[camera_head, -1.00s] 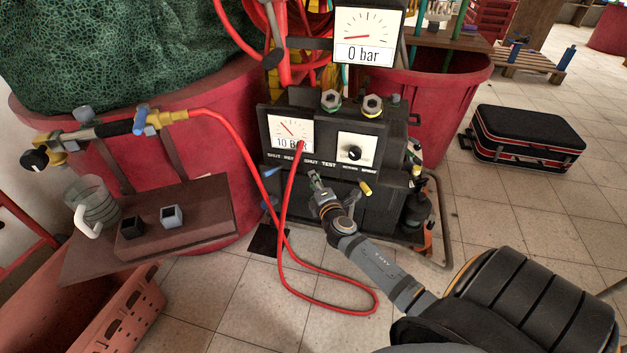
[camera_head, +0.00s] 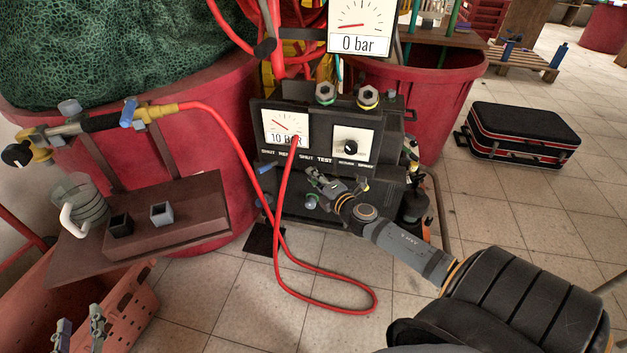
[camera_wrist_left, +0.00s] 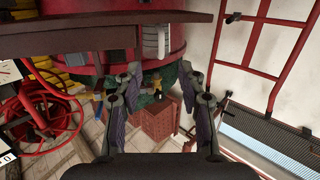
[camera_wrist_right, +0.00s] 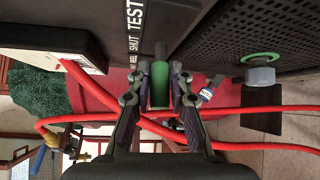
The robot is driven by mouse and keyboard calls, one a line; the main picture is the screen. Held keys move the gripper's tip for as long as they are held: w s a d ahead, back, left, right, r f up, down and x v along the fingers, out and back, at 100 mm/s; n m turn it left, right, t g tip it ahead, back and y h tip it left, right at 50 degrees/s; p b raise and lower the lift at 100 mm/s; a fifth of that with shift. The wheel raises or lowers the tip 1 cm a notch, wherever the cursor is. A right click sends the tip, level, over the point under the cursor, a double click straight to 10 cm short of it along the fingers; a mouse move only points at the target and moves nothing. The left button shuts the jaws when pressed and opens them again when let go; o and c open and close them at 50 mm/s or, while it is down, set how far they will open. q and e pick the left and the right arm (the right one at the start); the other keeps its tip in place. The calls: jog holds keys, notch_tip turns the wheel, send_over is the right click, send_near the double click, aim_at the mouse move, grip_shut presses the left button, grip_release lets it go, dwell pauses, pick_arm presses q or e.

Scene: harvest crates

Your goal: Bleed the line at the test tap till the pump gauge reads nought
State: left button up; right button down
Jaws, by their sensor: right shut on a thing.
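A black pump unit (camera_head: 390,135) stands against a red tub, its panel lettered SHUT and TEST. Its dial (camera_head: 285,126), marked 10 BAR, has the needle up and left. A larger dial (camera_head: 360,22) above reads 0 bar. My right gripper (camera_head: 318,182) is at the panel's lower edge below TEST. In the right wrist view, its fingers are shut on a green tap handle (camera_wrist_right: 160,84); the head view hides that handle. My left gripper (camera_head: 80,333) is open and empty, low at the left.
A red hose (camera_head: 283,210) loops from the panel to the floor and to a brass-fitted valve (camera_head: 130,115). A black suitcase (camera_head: 525,130) lies right on open tiles.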

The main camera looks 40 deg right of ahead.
pick_arm(q)
notch_tip(320, 180, up, 7)
jog(key=t, duration=0.3)
jog(key=shift+w+f, duration=0.2)
jog(key=shift+w, duration=0.1)
pick_arm(e)
jog(key=shift+d+n+y, duration=0.1)
jog(key=shift+n+y, duration=0.2)
jog(key=c, duration=1.2)
grip_release()
jog(key=s, duration=0.7)
jog(key=shift+s+r, duration=0.25)
jog(key=shift+r, duration=0.15)
jog(key=shift+f, duration=0.1)
